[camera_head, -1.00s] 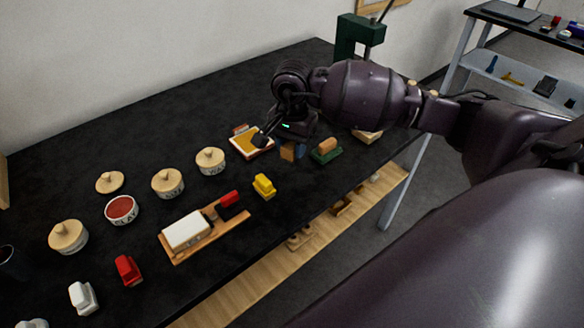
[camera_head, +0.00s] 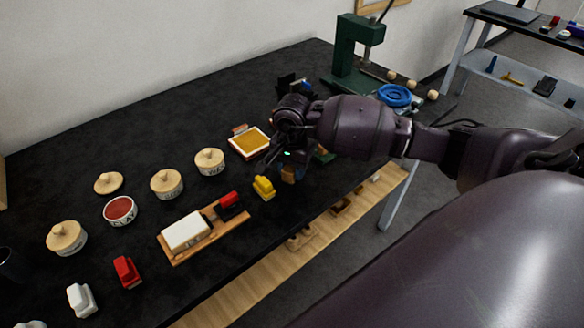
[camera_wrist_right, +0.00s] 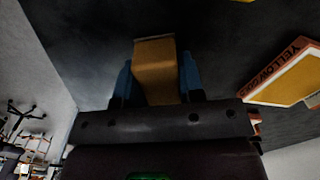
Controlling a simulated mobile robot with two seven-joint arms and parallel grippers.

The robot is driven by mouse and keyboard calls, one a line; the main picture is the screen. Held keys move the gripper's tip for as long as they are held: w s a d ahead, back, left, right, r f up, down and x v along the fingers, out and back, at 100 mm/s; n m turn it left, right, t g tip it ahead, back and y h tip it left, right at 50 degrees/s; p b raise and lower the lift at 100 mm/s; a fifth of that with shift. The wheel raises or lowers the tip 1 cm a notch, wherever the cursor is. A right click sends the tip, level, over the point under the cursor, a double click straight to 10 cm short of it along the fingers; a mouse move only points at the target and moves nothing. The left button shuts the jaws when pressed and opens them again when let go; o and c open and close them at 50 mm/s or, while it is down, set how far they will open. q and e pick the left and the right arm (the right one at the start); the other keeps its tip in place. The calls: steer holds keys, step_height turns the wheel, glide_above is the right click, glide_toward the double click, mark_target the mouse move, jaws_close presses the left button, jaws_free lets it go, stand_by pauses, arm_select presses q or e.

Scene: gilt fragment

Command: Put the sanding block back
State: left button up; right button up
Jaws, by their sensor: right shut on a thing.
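My right gripper (camera_head: 285,172) is shut on a tan-brown block, which I take to be the sanding block (camera_wrist_right: 155,72). In the right wrist view it sits between the two blue fingertips (camera_wrist_right: 157,85), with one end sticking out past them. In the head view the held block (camera_head: 288,175) is small and partly covered by the gripper. It is over the black table, just right of a yellow block (camera_head: 263,188); I cannot tell its exact height. My left gripper is not in the head view.
A yellow pad tray (camera_head: 268,141) lies just behind the gripper. A wooden rack (camera_head: 240,222) with white and red blocks is at front left. Lidded pots (camera_head: 209,162) stand at left. A green press (camera_head: 350,60) and blue ring (camera_head: 395,95) are at the back.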

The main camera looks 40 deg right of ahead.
steer(key=shift+f, duration=0.2)
steer(key=o, duration=0.9)
steer(key=shift+r, duration=0.1)
step_height(320, 180, up, 12)
steer(key=shift+r, duration=0.1)
